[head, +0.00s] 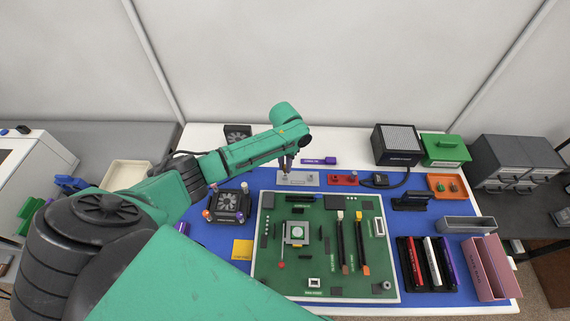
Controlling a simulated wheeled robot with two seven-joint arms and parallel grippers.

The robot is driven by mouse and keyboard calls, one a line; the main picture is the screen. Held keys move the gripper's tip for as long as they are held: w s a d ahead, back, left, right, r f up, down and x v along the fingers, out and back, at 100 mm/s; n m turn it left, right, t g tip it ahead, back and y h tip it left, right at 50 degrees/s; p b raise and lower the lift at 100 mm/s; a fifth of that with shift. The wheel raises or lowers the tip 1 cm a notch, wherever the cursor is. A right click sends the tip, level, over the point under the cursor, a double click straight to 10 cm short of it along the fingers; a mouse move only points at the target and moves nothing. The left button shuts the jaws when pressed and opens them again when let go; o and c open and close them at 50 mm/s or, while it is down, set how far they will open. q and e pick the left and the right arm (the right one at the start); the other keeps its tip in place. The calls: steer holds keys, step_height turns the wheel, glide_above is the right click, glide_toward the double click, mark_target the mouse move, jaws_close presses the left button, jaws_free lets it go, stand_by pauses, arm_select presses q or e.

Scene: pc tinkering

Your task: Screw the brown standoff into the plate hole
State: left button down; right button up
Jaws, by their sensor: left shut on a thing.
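A grey plate (308,180) lies at the back of the blue mat, behind the large green board. My left gripper (285,169) points down over the left part of this plate. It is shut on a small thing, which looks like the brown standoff. The standoff and the plate hole under the fingertips are too small and too covered to make out. I cannot tell whether the standoff sits in the hole. My right gripper is not in view.
The green board (265,270) fills the middle of the blue mat (215,240). A red block (343,180) lies just right of the plate, and a purple-handled tool (318,161) behind it. A fan (229,205) stands at left, an orange tray (434,192) at right.

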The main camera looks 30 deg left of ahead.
arm_select(q)
steer(key=shift+f+b, duration=0.8)
steer(key=shift+f, duration=0.5)
steer(key=shift+r+m, duration=0.15)
steer(key=shift+m, duration=0.15)
steer(key=m+p, duration=0.1)
steer(key=m, duration=0.2)
steer(key=m+p, duration=0.1)
steer(key=m, duration=0.1)
steer(key=shift+m, duration=0.4)
steer(key=m, duration=1)
steer(key=shift+m, duration=0.3)
steer(key=m, duration=0.6)
steer(key=c, duration=0.7)
jaws_free()
steer(key=shift+c, duration=0.2)
